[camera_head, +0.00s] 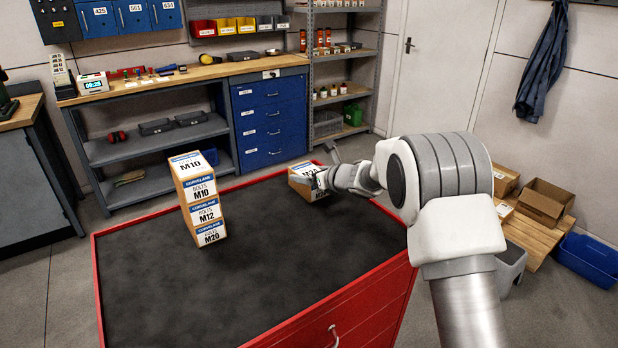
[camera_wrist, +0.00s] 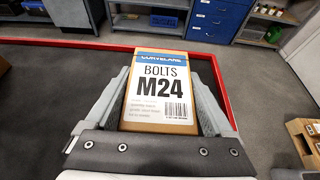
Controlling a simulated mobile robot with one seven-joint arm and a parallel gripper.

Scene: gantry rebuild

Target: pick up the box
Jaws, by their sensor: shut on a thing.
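A brown cardboard box labelled BOLTS M24 (camera_head: 301,185) is near the far right edge of the dark table top in the head view. The same M24 box (camera_wrist: 162,82) fills the middle of the wrist view, its white and blue label facing the camera. My gripper (camera_head: 314,178) reaches it from the right. In the wrist view its two grey fingers lie along the left and right sides of the box, and my gripper is shut on it. I cannot tell whether the box touches the table top.
A stack of bolt boxes, M10 (camera_head: 204,188), M12 (camera_head: 207,212) and M20 (camera_head: 211,233), stands left on the red-rimmed table (camera_head: 130,295). The front and middle of the top are clear. A workbench (camera_head: 190,77) and shelf rack (camera_head: 341,100) stand behind. Open cartons (camera_head: 545,200) lie right.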

